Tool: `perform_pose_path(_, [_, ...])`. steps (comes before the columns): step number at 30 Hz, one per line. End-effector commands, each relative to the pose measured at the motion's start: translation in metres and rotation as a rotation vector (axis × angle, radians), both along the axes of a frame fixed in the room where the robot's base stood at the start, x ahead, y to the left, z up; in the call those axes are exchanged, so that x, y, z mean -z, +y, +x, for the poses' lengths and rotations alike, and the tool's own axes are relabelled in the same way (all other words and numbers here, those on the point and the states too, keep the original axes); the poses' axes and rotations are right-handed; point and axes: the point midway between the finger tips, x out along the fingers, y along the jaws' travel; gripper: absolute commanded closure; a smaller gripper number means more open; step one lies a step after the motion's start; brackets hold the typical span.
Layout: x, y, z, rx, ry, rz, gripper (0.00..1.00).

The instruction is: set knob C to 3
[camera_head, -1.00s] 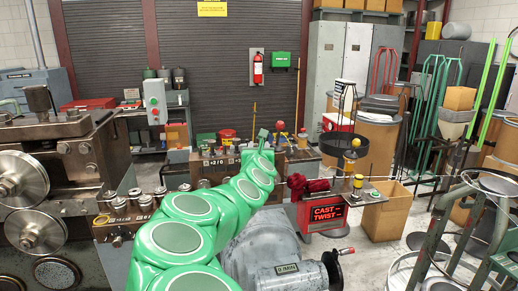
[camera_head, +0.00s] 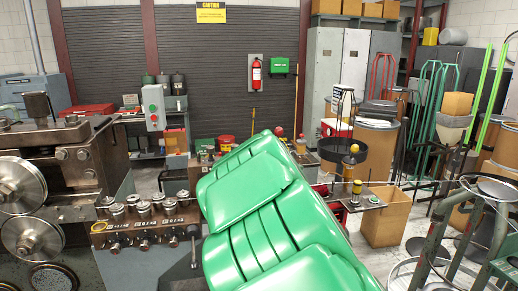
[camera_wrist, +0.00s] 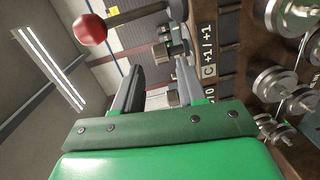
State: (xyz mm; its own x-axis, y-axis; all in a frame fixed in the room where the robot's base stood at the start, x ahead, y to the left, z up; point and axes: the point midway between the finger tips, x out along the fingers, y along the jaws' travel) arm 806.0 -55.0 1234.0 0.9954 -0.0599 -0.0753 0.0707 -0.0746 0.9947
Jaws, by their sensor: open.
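In the wrist view, a dark panel carries a white plate marked C and "+1 / +1" (camera_wrist: 208,50), standing sideways to the right of the fingers. Small metal knob-like parts (camera_wrist: 172,97) show between and beyond the fingers; I cannot tell which is knob C, nor its setting.
A red ball-ended lever (camera_wrist: 90,29) is close to the upper left of the fingers. In the head view, a row of metal cylinders (camera_head: 144,209) stands left of my arm. A cardboard box (camera_head: 387,219) stands at right.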

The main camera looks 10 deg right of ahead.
Motion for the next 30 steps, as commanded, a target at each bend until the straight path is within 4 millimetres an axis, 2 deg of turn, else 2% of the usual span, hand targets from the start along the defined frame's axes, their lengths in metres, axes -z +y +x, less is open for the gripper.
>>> perform_pose_path(3, [0.0034, -0.0036, 0.0008, -0.012, -0.009, 0.232, 0.59])
perform_pose_path(19, [0.0099, -0.011, -0.0011, -0.083, -0.015, 1.237, 0.59])
perform_pose_path(24, [0.0106, -0.0115, -0.0025, -0.099, -0.004, 1.438, 0.59])
perform_pose_path(30, [0.0106, -0.0115, -0.0017, -0.105, 0.0, 1.506, 0.59])
